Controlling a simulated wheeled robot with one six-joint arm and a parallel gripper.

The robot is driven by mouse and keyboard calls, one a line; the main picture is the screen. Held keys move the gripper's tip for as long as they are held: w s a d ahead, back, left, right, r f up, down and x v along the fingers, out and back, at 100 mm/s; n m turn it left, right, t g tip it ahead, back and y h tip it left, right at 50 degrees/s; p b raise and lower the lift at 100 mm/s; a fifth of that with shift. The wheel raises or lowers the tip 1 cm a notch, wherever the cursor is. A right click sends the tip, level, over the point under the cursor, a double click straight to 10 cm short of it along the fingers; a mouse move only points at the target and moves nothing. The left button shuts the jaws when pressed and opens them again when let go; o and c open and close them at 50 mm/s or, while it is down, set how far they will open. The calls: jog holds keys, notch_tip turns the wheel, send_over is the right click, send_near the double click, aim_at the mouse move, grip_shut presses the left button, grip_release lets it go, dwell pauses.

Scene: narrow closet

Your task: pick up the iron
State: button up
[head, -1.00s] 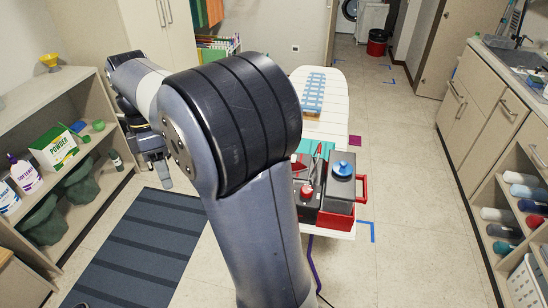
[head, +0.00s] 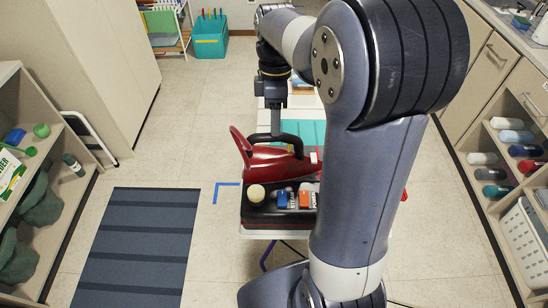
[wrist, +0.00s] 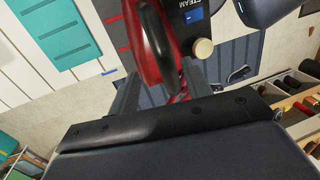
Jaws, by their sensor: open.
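The iron (head: 268,162) is red with a black handle (head: 284,138). It rests on a black steam base (head: 262,213) with a cream knob and blue and orange buttons, at the near end of the ironing board. My gripper (head: 275,130) points down at the handle. In the wrist view my gripper (wrist: 160,85) is open, its two fingers on either side of the dark handle (wrist: 155,45), with the red iron body (wrist: 133,30) beyond. I cannot tell whether either finger touches it. My arm hides the right part of the base.
A teal cloth (head: 310,132) lies on the ironing board behind the iron. A shelf unit (head: 88,150) stands at left and cabinets with bottle cubbies (head: 510,150) at right. A striped dark mat (head: 135,245) lies on the clear floor at left. A teal bin (head: 210,38) stands at the back.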

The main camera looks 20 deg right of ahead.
aim_at(273, 138)
jog(key=f, duration=0.1)
jog(key=s+f, duration=0.1)
jog(key=a+f, duration=0.1)
jog(key=f, duration=0.1)
jog(key=shift+s+p, duration=0.2)
jog(key=shift+p, duration=0.15)
jog(key=shift+f, duration=0.6)
jog(key=shift+c, duration=0.5)
jog(key=shift+r, duration=0.1)
grip_shut()
